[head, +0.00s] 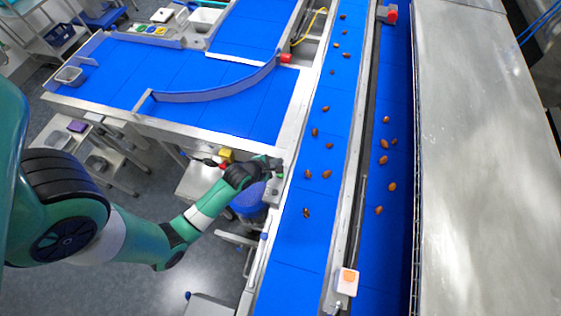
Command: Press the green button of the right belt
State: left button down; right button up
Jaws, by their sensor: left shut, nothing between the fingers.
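My left gripper (275,165) is shut and empty. Its tips are at the left rail of the middle belt (293,260), over a small grey box (271,190) fixed to that rail. I cannot tell whether the tips touch the box. No green button can be made out; the gripper may hide one. The right belt (384,245) is blue and carries several brown dates (392,187). More dates (326,174) lie on the middle belt. My right gripper is not in view.
A white box with an orange top (347,281) stands on the divider between the belts. Red knobs sit at the left rail (286,58) and far divider (390,14). A wide blue table (190,85) with a curved guide is at upper left. A metal cover (480,170) fills the right.

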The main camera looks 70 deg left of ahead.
aim_at(278, 176)
pick_arm(q)
jog(key=shift+f, duration=0.1)
notch_tip(278, 176, down, 8)
jog(key=b, duration=0.7)
jog(key=shift+b, duration=0.4)
jog(key=shift+f, duration=0.3)
jog(key=shift+b, duration=0.3)
dwell(0.8)
jog(key=shift+f, duration=0.4)
